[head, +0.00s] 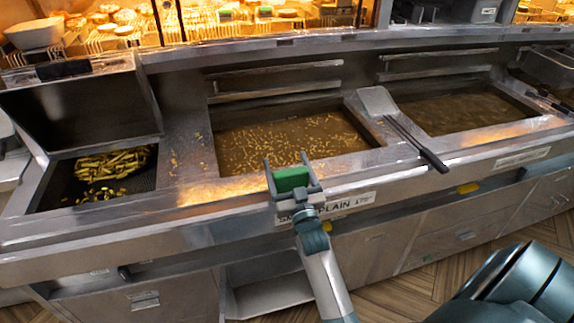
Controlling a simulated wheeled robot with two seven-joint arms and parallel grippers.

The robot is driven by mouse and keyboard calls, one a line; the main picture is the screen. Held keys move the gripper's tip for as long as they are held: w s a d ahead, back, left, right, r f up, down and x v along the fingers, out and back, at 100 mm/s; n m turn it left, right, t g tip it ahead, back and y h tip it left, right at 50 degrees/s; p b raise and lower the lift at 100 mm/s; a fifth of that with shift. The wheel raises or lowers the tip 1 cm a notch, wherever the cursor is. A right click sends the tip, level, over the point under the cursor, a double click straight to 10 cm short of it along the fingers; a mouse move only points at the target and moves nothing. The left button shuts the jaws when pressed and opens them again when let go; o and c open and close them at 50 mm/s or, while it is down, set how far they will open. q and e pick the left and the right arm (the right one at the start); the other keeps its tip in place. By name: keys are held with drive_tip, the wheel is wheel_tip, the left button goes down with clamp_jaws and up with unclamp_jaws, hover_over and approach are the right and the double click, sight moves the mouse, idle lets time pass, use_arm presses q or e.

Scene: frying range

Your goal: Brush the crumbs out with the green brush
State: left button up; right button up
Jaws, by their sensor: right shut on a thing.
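My right gripper (292,182) is shut on the green brush (291,179), a small green block between its two fingers. It is over the front rim of the range, at the near edge of the middle oil vat (345,110). Many small yellow crumbs (285,137) are spread over the brown surface in that vat. A few specks also lie on the steel to its left. The underside of the brush is hidden by the gripper, so I cannot tell whether it touches the steel. My left gripper is not in view.
A dark basin (60,182) at the left holds yellow fries (112,163). A steel scoop (380,101) with dark handles lies on the divider right of the middle vat. Another oil vat (455,112) is farther right. A lit shelf of food runs along the back.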

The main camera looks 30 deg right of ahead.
drive_tip(key=shift+s+d+f, duration=0.1)
drive_tip(key=shift+s+d, duration=0.2)
drive_tip(key=shift+d, duration=0.55)
drive_tip(key=shift+s+d, duration=0.25)
drive_tip(key=shift+d, duration=0.55)
drive_tip(key=shift+d, duration=0.1)
drive_tip(key=shift+s+d+p, duration=0.25)
drive_tip(key=shift+d+p, duration=0.05)
drive_tip(key=shift+d, duration=0.45)
drive_tip(key=shift+s+d+p, duration=0.25)
drive_tip(key=shift+d, duration=0.5)
drive_tip(key=shift+d, duration=0.15)
drive_tip(key=shift+s+d, duration=0.3)
drive_tip(key=shift+d, duration=0.45)
drive_tip(key=shift+s+d, duration=0.25)
drive_tip(key=shift+d, duration=0.5)
drive_tip(key=shift+s+d, duration=0.25)
drive_tip(key=shift+d, duration=0.55)
drive_tip(key=shift+s+d, duration=0.25)
drive_tip(key=shift+d, duration=0.55)
